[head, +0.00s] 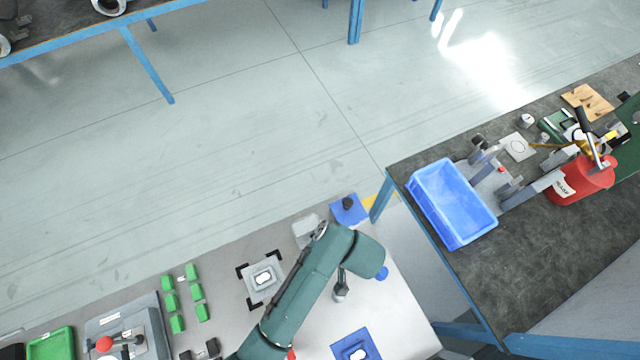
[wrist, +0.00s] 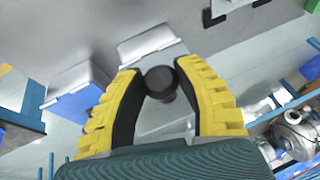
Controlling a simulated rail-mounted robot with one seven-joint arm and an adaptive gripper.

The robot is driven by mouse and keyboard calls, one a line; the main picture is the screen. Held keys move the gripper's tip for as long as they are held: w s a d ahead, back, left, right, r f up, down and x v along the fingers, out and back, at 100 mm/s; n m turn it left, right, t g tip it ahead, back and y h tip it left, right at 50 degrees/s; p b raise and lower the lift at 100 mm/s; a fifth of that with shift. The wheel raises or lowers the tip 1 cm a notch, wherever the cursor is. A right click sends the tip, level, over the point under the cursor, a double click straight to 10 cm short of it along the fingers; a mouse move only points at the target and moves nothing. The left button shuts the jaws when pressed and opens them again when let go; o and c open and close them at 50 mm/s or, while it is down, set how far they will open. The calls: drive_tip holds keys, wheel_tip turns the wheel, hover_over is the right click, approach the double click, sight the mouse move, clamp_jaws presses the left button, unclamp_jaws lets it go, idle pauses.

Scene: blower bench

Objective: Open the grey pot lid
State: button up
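In the wrist view, my gripper (wrist: 160,72) has its two yellow fingers around a black round knob (wrist: 161,81). The dark inner pads appear to touch the knob on both sides. I cannot tell whether the lid is seated or lifted. In the head view, a light grey box (head: 304,230) stands at the bench's far edge, partly behind my arm. My gripper is not clearly visible there.
A blue square with a dark knob-like thing (head: 348,204) is right of the grey box. A blue bin (head: 451,203) and a red canister (head: 580,182) stand on the dark bench at right. Several green blocks (head: 186,297) lie at lower left. Floor lies beyond the bench.

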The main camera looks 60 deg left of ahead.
clamp_jaws()
drive_tip(key=d+y, duration=0.1)
drive_tip(key=f+y, duration=0.1)
drive_tip(key=y, duration=0.1)
drive_tip(key=shift+s+d, duration=0.1)
drive_tip(key=shift+d, duration=0.3)
drive_tip(key=o, duration=0.7)
unclamp_jaws()
drive_tip(key=v, duration=1.2)
drive_tip(key=shift+s, duration=0.1)
